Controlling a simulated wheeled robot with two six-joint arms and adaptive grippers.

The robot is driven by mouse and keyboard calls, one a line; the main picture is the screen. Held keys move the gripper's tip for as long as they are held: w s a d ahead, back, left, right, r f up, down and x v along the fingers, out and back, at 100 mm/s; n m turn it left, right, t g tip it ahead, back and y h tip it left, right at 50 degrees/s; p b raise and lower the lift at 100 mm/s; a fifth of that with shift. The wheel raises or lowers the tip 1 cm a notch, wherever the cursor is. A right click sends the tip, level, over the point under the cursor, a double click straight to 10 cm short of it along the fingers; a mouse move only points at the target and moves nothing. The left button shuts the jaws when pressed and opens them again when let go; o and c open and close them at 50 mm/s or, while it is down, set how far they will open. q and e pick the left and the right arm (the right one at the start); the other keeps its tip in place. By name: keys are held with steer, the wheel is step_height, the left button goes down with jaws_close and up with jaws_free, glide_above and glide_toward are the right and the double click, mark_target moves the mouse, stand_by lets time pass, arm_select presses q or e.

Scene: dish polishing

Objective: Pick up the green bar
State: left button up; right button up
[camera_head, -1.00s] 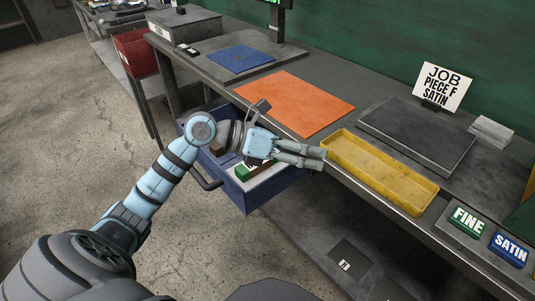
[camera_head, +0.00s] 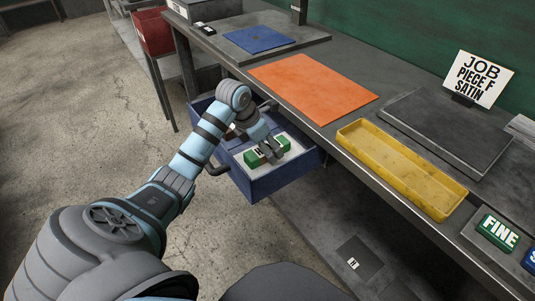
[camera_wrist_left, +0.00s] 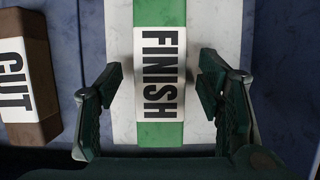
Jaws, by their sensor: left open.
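The green bar (camera_head: 253,159) lies on a white surface inside the open blue drawer (camera_head: 275,183). In the left wrist view the green bar (camera_wrist_left: 160,134) has a white label reading FINISH and runs up and down the picture. My left gripper (camera_head: 270,153) is over the bar, pointing down. In the wrist view my left gripper (camera_wrist_left: 158,95) is open, with one finger to each side of the bar and a gap between finger and bar on both sides. My left gripper partly hides the bar in the head view. My right gripper is not in view.
A brown bar (camera_wrist_left: 30,60) with a CUT label lies left of the green bar in the wrist view, past a blue divider. The drawer walls surround the gripper closely. The bench above holds an orange mat (camera_head: 315,88) and a yellow tray (camera_head: 400,170).

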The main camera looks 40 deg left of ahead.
arm_select(q)
steer(key=shift+w+f, duration=0.1)
steer(key=shift+f, duration=0.05)
steer(key=c, duration=1.4)
jaws_close()
